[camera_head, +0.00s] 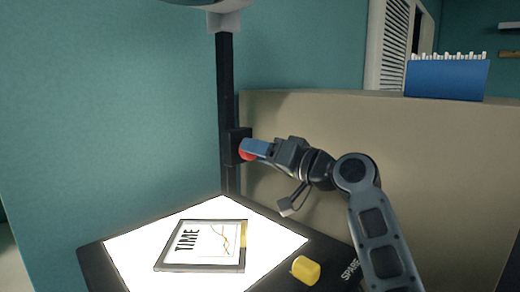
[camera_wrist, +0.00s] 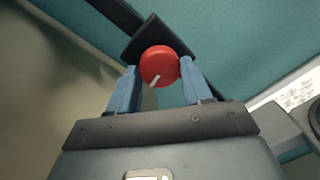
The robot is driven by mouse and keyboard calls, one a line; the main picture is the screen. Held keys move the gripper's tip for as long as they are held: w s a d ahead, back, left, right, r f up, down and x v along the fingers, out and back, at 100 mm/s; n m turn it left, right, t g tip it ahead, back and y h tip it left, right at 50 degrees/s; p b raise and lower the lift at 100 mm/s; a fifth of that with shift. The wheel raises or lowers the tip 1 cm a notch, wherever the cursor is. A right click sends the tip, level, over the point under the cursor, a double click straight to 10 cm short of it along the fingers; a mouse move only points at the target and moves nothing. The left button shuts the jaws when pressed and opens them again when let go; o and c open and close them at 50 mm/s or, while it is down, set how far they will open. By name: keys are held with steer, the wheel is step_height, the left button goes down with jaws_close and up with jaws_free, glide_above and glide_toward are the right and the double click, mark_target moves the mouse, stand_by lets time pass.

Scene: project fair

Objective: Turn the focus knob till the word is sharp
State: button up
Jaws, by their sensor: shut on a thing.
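The red focus knob (camera_wrist: 158,64) sits on a black block on the projector's upright post (camera_head: 226,90). It carries a white mark that points down and slightly left in the wrist view. My gripper (camera_wrist: 155,78) has its blue fingers on both sides of the knob and is shut on it. In the head view my gripper (camera_head: 252,149) reaches the knob (camera_head: 245,152) from the right, covering part of it. A framed slide (camera_head: 172,269) with the word TIME and a line chart lies on the lit stage (camera_head: 135,248). The projected word is not in view.
A yellow object (camera_head: 306,270) lies at the stage's front right, near a dark area lettered SPARE (camera_head: 350,270). A beige partition (camera_head: 320,115) stands behind my arm, with a blue box (camera_head: 446,79) on top. The projector head (camera_head: 224,18) is above.

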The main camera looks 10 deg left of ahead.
steer(key=o, duration=1)
steer(key=shift+o, duration=0.2)
steer(key=b+v, duration=0.1)
steer(key=v, duration=0.6)
steer(key=shift+s+d, duration=0.25)
steer(key=shift+d, duration=0.1)
